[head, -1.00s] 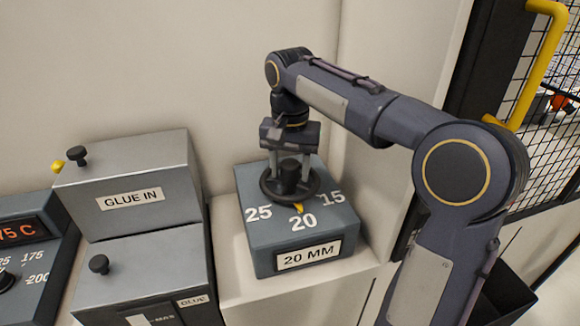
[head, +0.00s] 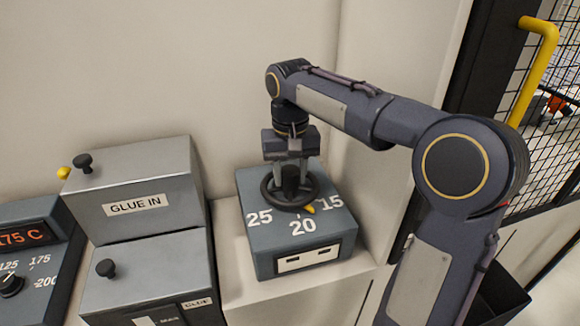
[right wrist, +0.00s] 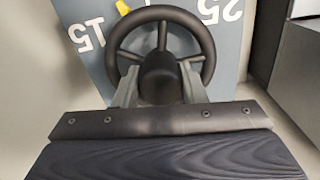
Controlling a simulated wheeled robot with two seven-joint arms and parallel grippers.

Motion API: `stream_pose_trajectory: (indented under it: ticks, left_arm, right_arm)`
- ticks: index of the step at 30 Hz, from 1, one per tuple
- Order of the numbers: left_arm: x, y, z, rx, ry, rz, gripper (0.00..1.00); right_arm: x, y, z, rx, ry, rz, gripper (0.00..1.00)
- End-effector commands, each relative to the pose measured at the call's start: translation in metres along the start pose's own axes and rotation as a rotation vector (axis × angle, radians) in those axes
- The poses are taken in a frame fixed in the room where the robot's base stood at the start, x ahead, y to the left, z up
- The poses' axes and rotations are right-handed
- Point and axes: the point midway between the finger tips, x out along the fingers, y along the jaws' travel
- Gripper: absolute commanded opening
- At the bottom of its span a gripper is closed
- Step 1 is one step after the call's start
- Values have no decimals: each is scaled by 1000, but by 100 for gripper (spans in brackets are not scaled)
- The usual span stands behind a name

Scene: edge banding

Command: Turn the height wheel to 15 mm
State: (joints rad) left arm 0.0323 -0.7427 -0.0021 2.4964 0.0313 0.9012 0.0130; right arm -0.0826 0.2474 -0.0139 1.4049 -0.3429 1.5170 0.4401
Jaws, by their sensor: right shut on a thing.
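The black height wheel (head: 268,187) sits on top of a blue-grey box (head: 262,238) marked 25, 20 and 15. Its yellow pointer (head: 310,209) lies between 20 and 15. The label plate (head: 308,256) on the box front shows no readable number. My right gripper (head: 291,180) comes from above and is shut on the wheel. In the right wrist view the wheel (right wrist: 205,38) fills the top middle, with the fingers on either side of its hub, and the yellow pointer (right wrist: 122,8) shows near the 15. My left gripper is not in view.
Left of the box stand the grey GLUE IN housing (head: 135,185) and a lower glue box (head: 150,280) with black knobs. A temperature panel (head: 25,240) reads 175 C. A wall rises behind, and a mesh guard with a yellow handle (head: 535,70) is at right.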

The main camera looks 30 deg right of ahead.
Motion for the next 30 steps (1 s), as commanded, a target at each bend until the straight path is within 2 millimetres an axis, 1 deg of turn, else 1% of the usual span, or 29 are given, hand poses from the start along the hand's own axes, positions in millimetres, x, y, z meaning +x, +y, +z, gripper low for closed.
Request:
stream_pose_trajectory:
  ticks: [1,6,18,24,30]
  left_arm:
    - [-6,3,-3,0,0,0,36]
    - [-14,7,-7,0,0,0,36]
    - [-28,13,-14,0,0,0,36]
    - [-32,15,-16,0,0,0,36]
    - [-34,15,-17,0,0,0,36]
  right_arm:
    - [-4,0,0,-45,-1,0,15]
    - [-3,0,0,-206,-2,0,15]
    - [-2,0,0,-533,-1,-1,15]
    - [-2,0,-1,-633,0,-1,15]
    - [-1,0,-1,-688,0,-2,15]
